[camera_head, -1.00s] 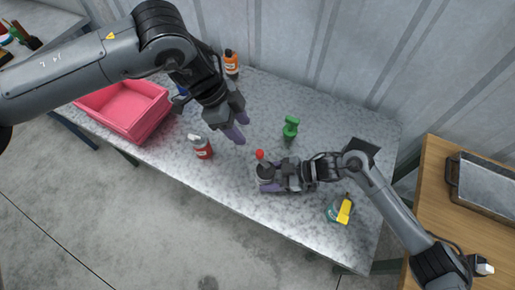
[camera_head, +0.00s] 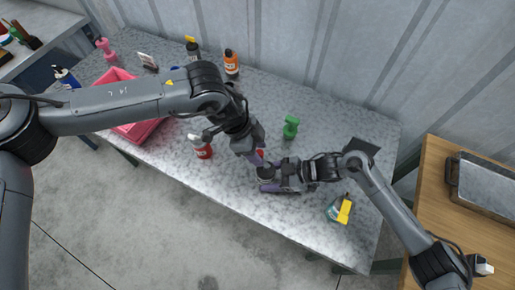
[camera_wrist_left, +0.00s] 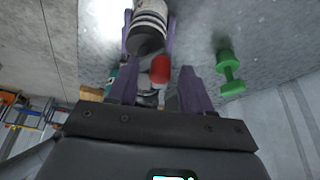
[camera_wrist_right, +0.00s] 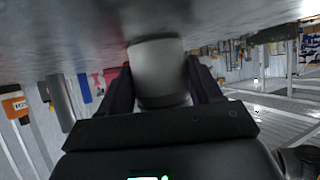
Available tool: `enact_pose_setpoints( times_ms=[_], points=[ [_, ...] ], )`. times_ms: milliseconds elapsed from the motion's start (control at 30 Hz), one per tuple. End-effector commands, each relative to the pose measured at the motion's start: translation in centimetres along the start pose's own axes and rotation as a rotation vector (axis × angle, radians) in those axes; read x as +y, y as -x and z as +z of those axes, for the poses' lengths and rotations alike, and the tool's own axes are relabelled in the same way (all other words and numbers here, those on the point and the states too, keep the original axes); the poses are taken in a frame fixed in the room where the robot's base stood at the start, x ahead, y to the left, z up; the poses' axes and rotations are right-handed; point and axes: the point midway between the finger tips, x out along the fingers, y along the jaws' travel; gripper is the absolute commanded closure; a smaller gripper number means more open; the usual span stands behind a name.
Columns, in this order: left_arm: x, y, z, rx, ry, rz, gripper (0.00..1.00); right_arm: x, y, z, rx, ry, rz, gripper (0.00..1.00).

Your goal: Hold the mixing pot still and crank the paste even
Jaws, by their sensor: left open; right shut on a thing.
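The mixing pot (camera_head: 265,174) is a small grey cylinder standing on the speckled table; in the left wrist view the pot (camera_wrist_left: 148,32) shows pale bands and a dark end. My right gripper (camera_head: 270,184) is shut around its body, and the pot (camera_wrist_right: 158,75) fills the space between the fingers in the right wrist view. The red crank knob (camera_wrist_left: 160,70) sits by the pot's dark end. My left gripper (camera_head: 262,160) is open just above the pot, with the knob between or just beyond its fingers (camera_wrist_left: 158,88); contact cannot be told. The paste is not visible.
A green dumbbell-shaped object (camera_head: 290,127) stands behind the pot. A pink bin (camera_head: 137,130) and several bottles occupy the table's far left. The table's front edge is near.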

Motion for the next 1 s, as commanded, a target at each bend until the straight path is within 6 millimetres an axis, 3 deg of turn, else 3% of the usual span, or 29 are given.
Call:
enact_pose_setpoints(
  times_ms=[233, 567, 1000],
  points=[
    [-0.01, -0.05, 0.0, 0.0, 0.0, 0.0, 0.5, 0.01, 0.0, -0.02, 0.0, 0.0, 0.0, 0.53],
    [0.0, -0.03, 0.0, 0.0, 0.0, 0.0, 0.99, 0.01, 0.0, -0.02, 0.0, 0.0, 0.0, 0.53],
    [-0.28, -0.11, -0.22, -0.002, -0.067, 0.027, 1.0, 0.01, 0.01, 0.0, 0.0, 0.0, 0.0, 0.53]
  ],
)
